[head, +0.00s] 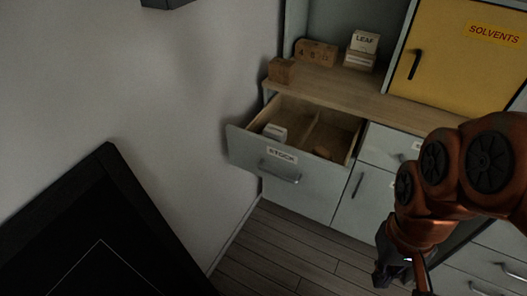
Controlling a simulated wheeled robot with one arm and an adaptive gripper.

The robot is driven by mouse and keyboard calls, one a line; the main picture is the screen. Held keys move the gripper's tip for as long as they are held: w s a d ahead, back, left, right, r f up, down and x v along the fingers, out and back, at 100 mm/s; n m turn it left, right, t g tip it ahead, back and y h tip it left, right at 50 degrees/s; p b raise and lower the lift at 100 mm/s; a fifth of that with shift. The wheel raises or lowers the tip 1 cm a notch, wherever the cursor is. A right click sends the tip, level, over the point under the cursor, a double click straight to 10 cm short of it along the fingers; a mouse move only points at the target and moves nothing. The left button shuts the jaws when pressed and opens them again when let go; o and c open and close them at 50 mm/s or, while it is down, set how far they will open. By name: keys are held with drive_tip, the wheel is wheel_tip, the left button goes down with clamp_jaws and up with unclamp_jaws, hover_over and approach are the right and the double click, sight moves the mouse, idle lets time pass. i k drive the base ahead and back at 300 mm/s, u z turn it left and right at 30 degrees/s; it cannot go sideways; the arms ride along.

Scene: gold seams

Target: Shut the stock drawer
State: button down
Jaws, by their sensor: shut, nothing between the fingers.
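The stock drawer (310,188) stands pulled out at the left end of the grey cabinet, with a "STOCK" label and a metal bar handle (280,173) on its front. A divider splits its wooden inside. A small white box (275,132) lies in the left compartment and a small brown item (322,153) in the right one. My gripper (392,268) hangs at the lower right, shut and empty, apart from the drawer and to the right of its front. My copper-coloured arm hides part of the cabinet behind it.
The wooden counter (330,82) holds a wooden block (281,70), a numbered wooden block (316,52) and white "LEAF" boxes (362,48). A yellow "SOLVENTS" cabinet (455,60) stands right. A wall (150,100) is close on the left. Plank floor (290,245) shows bare before the drawer.

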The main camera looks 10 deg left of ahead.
sight(291, 166)
drive_tip(key=i, duration=0.45)
drive_tip(key=u, duration=2.65)
